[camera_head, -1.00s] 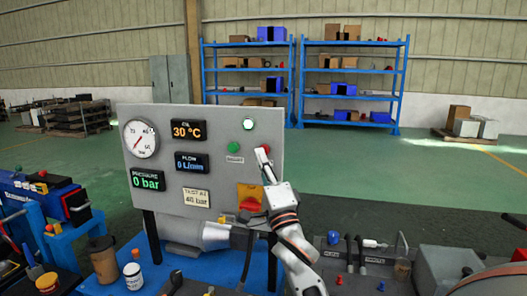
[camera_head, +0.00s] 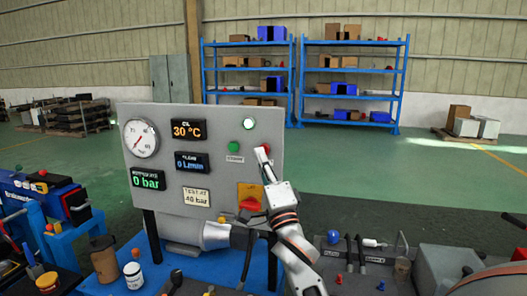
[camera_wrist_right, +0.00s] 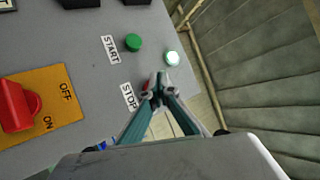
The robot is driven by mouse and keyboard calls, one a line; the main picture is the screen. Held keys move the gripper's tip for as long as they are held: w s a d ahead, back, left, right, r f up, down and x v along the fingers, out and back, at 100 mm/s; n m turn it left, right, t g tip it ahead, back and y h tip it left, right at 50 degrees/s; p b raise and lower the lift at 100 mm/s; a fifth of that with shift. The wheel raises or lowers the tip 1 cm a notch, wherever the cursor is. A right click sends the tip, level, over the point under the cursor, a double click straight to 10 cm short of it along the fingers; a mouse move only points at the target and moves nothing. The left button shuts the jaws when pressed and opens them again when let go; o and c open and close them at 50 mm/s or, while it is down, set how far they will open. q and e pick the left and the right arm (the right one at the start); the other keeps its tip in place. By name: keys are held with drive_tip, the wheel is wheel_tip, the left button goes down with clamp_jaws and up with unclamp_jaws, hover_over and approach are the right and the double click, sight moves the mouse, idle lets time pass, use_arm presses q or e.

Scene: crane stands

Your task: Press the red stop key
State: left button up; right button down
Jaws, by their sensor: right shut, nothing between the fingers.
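The red stop key (camera_head: 264,148) is on the right side of a grey control panel (camera_head: 215,119). In the head view my right gripper (camera_head: 262,157) is at the key and covers part of it. In the right wrist view its shut, empty fingertips (camera_wrist_right: 160,86) lie over the key, and only a sliver of red (camera_wrist_right: 148,86) shows beside them. I cannot tell whether they touch or press it. The STOP label (camera_wrist_right: 128,96) is beside the fingers. My left gripper is not in view.
A green start button (camera_head: 234,148) and a lit white lamp (camera_head: 249,124) are close by. A red rotary switch on a yellow plate (camera_head: 242,192) sits below. The pressure display (camera_head: 147,181) reads 0 bar. Tools lie on the bench at right.

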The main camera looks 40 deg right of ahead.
drive_tip(key=shift+w+d, duration=0.1)
drive_tip(key=shift+w+d+p, duration=0.2)
drive_tip(key=shift+d+p, duration=0.05)
drive_tip(key=shift+p, duration=0.05)
drive_tip(key=shift+w+d, duration=0.35)
drive_tip(key=shift+d, duration=0.05)
idle(1.1)
drive_tip(key=shift+s+a+p, duration=0.1)
drive_tip(key=shift+a+p, duration=0.05)
drive_tip(key=shift+p, duration=0.15)
drive_tip(key=shift+s+a, duration=0.55)
drive_tip(key=shift+a, duration=0.05)
drive_tip(key=shift+p, duration=0.3)
drive_tip(key=shift+s+a+p, duration=0.5)
drive_tip(key=shift+s+a, duration=1.15)
drive_tip(key=shift+a, duration=0.25)
drive_tip(key=shift+f, duration=0.15)
